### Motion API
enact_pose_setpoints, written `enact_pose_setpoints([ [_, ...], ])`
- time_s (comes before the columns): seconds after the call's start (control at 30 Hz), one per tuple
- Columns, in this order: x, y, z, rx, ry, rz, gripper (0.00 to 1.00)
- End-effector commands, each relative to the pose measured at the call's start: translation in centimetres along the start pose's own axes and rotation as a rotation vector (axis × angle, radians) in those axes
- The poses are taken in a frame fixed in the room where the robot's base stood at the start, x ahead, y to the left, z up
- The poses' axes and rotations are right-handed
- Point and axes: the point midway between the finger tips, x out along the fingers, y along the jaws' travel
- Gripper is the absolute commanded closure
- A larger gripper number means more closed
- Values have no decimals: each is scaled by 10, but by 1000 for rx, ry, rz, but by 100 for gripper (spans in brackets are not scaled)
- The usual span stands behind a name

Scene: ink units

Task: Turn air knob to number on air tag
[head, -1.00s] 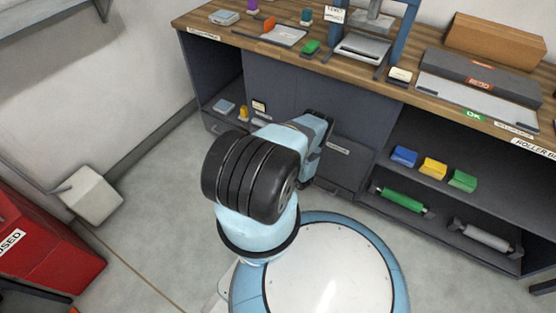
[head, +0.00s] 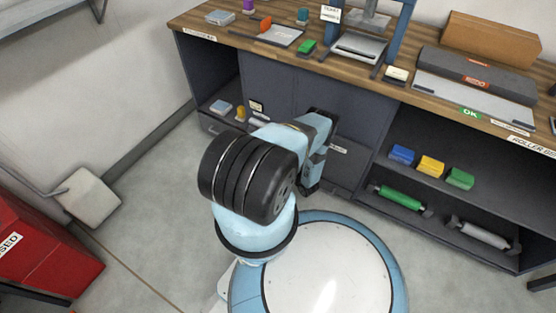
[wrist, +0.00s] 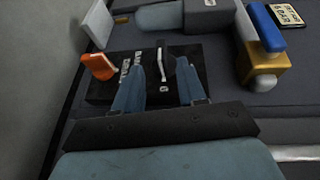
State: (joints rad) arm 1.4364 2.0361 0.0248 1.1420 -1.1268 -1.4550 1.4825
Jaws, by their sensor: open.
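In the wrist view, a dark round knob (wrist: 163,67) with a pale upright pointer sits on a black panel (wrist: 103,92). White lettering and a single mark, perhaps a digit, show on the panel. My gripper (wrist: 163,78) is open, its two blue fingers pointing at the panel, one on each side of the knob. Contact cannot be told. In the head view my arm hides the gripper and the knob.
In the wrist view, an orange piece (wrist: 98,66) stands left of the fingers and a gold block (wrist: 265,72) with a blue bar stands right. In the head view, the wooden bench (head: 420,97) holds tools above shelves with coloured blocks. A red bin (head: 45,245) stands left.

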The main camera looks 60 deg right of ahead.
Motion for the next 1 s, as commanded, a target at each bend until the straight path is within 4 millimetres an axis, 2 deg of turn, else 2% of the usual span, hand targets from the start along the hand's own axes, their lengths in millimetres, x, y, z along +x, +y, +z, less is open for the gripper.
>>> enact_pose_setpoints([
  [0.2, -44, 0, -1, 0, 2, 2, 60],
  [0.4, -72, 1, -1, -1, 1, 1, 60],
  [0.6, -84, 1, 0, 0, 1, 1, 60],
  [1.0, -84, 1, 0, -1, 1, 1, 60],
])
